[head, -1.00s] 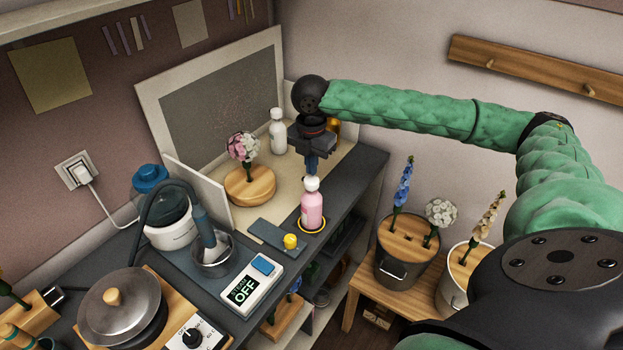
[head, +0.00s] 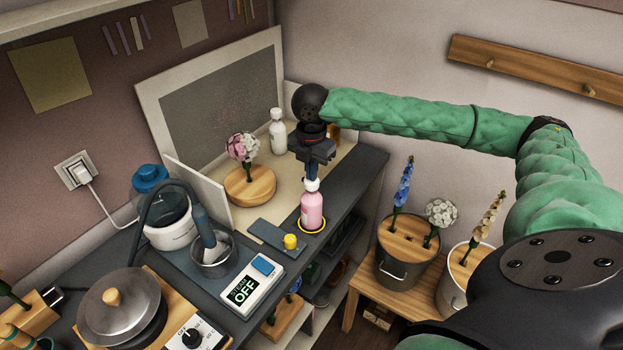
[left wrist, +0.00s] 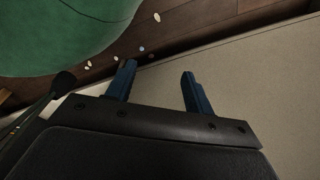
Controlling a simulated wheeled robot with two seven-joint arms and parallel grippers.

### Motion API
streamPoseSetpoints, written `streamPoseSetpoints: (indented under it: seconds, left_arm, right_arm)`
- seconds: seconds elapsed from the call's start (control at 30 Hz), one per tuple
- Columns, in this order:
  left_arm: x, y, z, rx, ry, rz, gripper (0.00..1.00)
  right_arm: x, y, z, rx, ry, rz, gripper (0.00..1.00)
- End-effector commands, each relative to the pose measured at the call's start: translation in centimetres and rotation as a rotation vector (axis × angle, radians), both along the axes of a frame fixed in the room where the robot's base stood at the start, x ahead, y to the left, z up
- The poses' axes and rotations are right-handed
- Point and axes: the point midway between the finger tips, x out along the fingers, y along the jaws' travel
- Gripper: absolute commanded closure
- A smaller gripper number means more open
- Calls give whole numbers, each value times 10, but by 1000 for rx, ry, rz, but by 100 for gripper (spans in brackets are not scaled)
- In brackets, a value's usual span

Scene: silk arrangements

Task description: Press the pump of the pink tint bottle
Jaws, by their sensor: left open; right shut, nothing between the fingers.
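The pink tint bottle (head: 312,211) stands upright on a yellow-ringed spot near the front edge of the dark counter. Its white pump top (head: 312,186) is at the top of the bottle. My right gripper (head: 312,176) is shut and empty, pointing down directly over the pump; its fingertips appear to touch the top. My left gripper (left wrist: 160,90) shows only in the left wrist view, open and empty, with blue fingers apart above a bare pale surface and dark floor.
A yellow knob (head: 290,241) on a dark plate sits beside the bottle. A flower in a round wooden block (head: 250,185) and a white bottle (head: 278,131) stand behind. A device reading OFF (head: 250,283) is at front left. Buckets of flowers (head: 405,255) stand lower right.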

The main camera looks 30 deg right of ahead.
Motion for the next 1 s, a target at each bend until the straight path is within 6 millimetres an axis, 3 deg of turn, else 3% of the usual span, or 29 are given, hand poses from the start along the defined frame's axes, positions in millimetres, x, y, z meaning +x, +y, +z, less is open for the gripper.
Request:
streamPoseSetpoints:
  seconds: [0.4, 0.53, 1.0]
  left_arm:
    - [-1, -28, -1, -24, 0, 3, 48]
    - [0, -12, 0, -11, -2, 0, 48]
    - [0, -13, 8, -12, -1, 1, 48]
  right_arm:
    - [0, 0, -9, 0, 1, 0, 100]
    - [0, 0, -8, 0, 0, 0, 100]
    - [0, 0, 1, 0, 0, 0, 100]
